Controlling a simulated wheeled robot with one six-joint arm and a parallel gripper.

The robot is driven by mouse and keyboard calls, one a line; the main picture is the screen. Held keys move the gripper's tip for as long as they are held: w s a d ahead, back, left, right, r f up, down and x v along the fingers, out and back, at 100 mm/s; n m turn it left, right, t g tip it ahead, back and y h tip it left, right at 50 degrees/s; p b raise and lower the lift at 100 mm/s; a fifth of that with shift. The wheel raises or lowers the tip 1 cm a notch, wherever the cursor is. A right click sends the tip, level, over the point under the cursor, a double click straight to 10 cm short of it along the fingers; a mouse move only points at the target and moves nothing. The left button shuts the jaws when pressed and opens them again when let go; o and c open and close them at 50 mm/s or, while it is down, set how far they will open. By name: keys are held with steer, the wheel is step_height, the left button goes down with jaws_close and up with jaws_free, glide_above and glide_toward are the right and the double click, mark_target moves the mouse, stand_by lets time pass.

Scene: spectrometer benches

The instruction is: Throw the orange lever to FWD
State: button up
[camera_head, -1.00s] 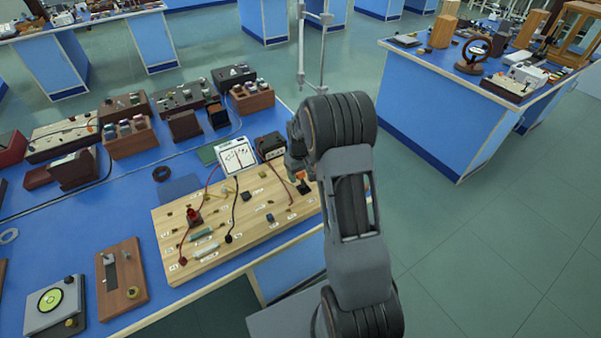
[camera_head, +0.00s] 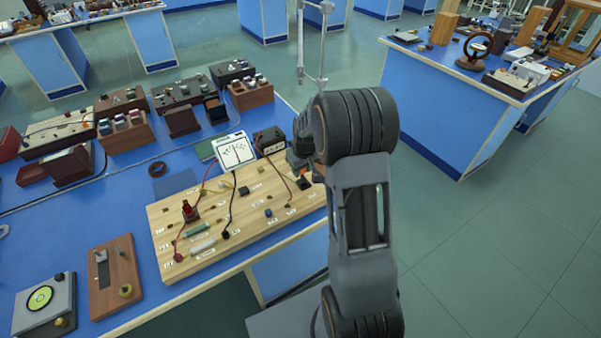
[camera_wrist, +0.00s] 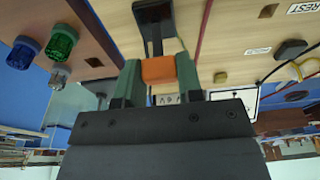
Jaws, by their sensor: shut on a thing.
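The orange lever handle (camera_wrist: 158,70) sits between the two green fingers of my gripper (camera_wrist: 157,78) in the wrist view. My gripper is shut on it. A black lever arm (camera_wrist: 157,38) joins the handle to a dark pivot block at the top of that view. The lever belongs to the light wooden board (camera_head: 165,238) on the blue bench. In the head view my gripper (camera_head: 303,158) is at the board's far right corner, and my arm hides much of the lever. A white label behind the fingers is partly covered, so I cannot read the lever's position.
Red and black leads cross the board near a white meter (camera_head: 236,152) and a dark box (camera_head: 269,140). A small wooden panel (camera_head: 115,277) lies at left. Green and blue knobs (camera_wrist: 61,42) show in the wrist view. Open floor lies right of my arm.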

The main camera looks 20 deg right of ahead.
mark_target(303, 177)
steer(key=t+b, duration=0.1)
steer(key=b, duration=0.1)
steer(key=s+t+b, duration=0.1)
steer(key=b, duration=0.2)
steer(key=f+t+b, duration=0.1)
steer(key=b, duration=0.1)
steer(key=shift+s+d+b, duration=0.1)
steer(key=shift+s+b, duration=0.15)
steer(key=shift+b, duration=0.1)
steer(key=t+b, duration=0.1)
steer(key=b, duration=0.3)
steer(key=s+t+b, duration=0.1)
steer(key=b, duration=0.3)
steer(key=t+b, duration=0.1)
steer(key=b, duration=0.4)
steer(key=shift+s+d+f+y, duration=0.1)
steer(key=shift+s+f+y, duration=0.2)
steer(key=shift+s, duration=0.1)
steer(key=b, duration=0.2)
steer(key=t+b, duration=0.1)
steer(key=b, duration=0.1)
steer(key=shift+s+r+b, duration=0.15)
steer(key=shift+s+b, duration=0.15)
steer(key=shift+s+r+t+b, duration=0.1)
steer(key=shift+t+b, duration=0.4)
steer(key=shift+b, duration=0.4)
steer(key=shift+s+r+b, duration=0.1)
steer(key=shift+r+b, duration=0.1)
steer(key=shift+b, duration=0.4)
steer(key=o, duration=0.9)
